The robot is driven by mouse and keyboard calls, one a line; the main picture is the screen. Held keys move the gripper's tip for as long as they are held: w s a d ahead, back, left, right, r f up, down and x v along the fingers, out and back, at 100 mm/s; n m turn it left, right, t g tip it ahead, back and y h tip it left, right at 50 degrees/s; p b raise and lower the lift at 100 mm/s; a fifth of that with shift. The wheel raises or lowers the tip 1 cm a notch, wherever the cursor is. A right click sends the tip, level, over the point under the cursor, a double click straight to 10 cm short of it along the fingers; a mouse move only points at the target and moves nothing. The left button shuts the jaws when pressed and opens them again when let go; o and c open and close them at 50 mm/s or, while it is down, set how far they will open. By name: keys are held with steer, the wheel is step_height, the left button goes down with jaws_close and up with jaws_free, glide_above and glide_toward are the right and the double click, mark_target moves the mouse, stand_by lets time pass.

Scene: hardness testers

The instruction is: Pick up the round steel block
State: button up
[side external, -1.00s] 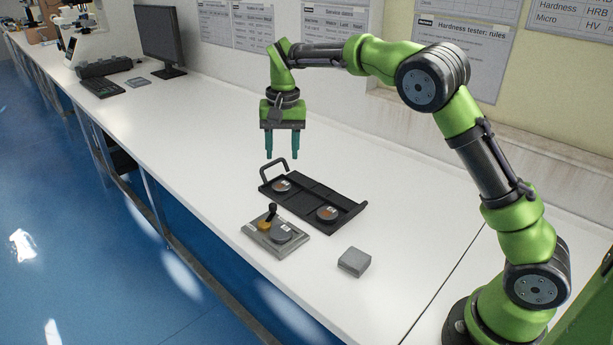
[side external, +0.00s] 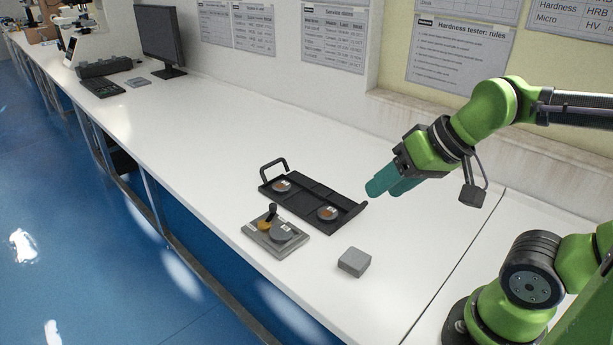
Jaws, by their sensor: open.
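A round grey steel block (side external: 281,233) sits on a grey metal plate (side external: 262,243), beside a small brass-coloured part with a black lever (side external: 269,217). Two more round discs with labels lie in the black tray: one near its handle end (side external: 281,186) and one nearer its right end (side external: 327,213). My gripper (side external: 382,188) is above the table to the right of the tray, tilted so that its teal fingers point to the lower left. It is open and apart from all the objects. One finger partly hides the other, with nothing seen between them.
The black tray (side external: 307,193) has a raised handle at its left end. A monitor (side external: 160,38) and keyboard (side external: 103,88) stand far left. The table between is clear.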

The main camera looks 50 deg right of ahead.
steer(key=shift+r, duration=0.25)
steer(key=o, duration=0.8)
